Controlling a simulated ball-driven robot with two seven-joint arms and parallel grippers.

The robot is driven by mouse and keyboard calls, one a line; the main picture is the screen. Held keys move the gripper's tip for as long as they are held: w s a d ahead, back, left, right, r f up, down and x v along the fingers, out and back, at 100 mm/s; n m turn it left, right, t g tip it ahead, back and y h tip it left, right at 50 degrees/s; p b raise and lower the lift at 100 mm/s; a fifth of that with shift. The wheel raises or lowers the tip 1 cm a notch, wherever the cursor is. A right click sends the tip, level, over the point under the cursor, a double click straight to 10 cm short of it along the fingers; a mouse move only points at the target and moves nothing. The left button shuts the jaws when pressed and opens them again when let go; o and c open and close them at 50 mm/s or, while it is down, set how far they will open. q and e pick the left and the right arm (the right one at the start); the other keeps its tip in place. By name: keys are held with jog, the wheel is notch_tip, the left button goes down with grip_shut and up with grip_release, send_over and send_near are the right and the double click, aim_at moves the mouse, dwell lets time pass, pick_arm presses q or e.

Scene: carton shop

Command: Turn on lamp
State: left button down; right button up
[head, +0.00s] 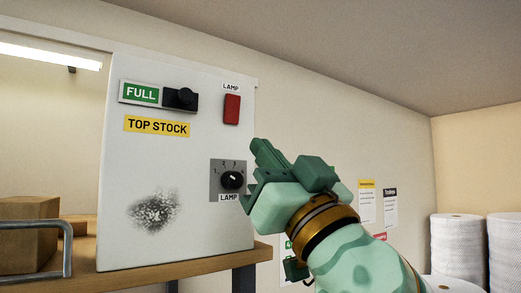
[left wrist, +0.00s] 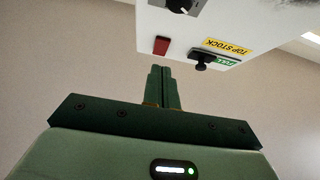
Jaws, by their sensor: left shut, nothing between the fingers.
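A white panel (head: 180,225) carries two controls labelled LAMP. One is a red switch (head: 232,109) at its upper right, also in the left wrist view (left wrist: 161,46). The other is a black rotary knob (head: 232,180) on a grey numbered plate, partly in the left wrist view (left wrist: 180,7). My left gripper (head: 257,146) is shut and empty. In the head view its fingertips appear just right of the panel, between the heights of the two controls. In the left wrist view the fingertips (left wrist: 161,70) appear just below the red switch; contact cannot be told. My right gripper is not in view.
A black knob (head: 181,98) beside a green FULL label sits left of the red switch, above a yellow TOP STOCK label (head: 157,126). A wooden shelf (head: 185,262) with cardboard boxes (head: 28,225) lies at left. White rolls (head: 459,245) stand at right.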

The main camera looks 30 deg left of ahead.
pick_arm(q)
jog(key=b+v, duration=0.2)
jog(key=v, duration=0.3)
jog(key=shift+a+f, duration=0.1)
jog(key=shift+f, duration=0.1)
